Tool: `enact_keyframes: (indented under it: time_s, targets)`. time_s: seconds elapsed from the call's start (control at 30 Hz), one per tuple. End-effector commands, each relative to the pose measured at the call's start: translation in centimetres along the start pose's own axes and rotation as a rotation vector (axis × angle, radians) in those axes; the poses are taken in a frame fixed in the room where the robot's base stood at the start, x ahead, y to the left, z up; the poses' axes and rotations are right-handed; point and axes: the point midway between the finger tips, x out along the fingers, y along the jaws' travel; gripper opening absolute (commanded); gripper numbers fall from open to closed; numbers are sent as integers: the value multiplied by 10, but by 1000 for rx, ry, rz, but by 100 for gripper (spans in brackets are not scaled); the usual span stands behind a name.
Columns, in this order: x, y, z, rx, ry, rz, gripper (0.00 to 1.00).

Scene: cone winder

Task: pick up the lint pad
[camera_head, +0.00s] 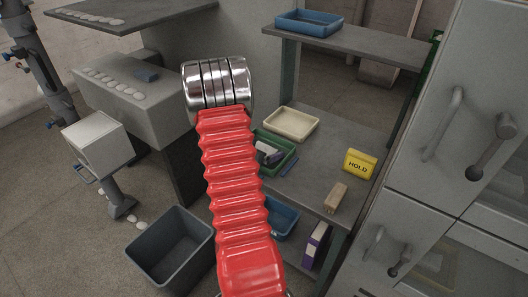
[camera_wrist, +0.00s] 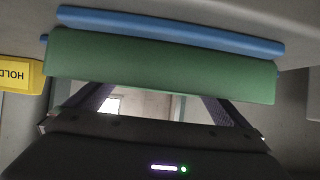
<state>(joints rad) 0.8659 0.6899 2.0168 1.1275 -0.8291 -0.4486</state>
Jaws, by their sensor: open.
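A small slate-blue pad (camera_head: 146,74) lies flat on the grey machine top at the left, beside a row of white discs. It may be the lint pad, but no mark confirms this. In the head view my red arm stands in the middle and I cannot make out my gripper. In the wrist view my gripper (camera_wrist: 156,104) is open, its dark fingers apart. A green wall (camera_wrist: 160,65) covers the fingertips, so I cannot tell what lies between them. The pad does not show in the wrist view.
The bench holds a green tray (camera_head: 286,144) with white and dark items, a cream tray (camera_head: 291,124), a yellow HOLD sign (camera_head: 360,163) and a tan block (camera_head: 335,197). A blue rod (camera_wrist: 170,31) lies by the green wall. A grey bin (camera_head: 170,248) stands on the floor.

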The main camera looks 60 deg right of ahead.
Motion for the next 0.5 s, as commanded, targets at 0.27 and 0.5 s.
enact_keyframes:
  time_s: [0.27, 0.5]
  targets:
    - [0, 0, 0, 0, 0, 0, 96]
    - [0, 0, 0, 0, 0, 0, 79]
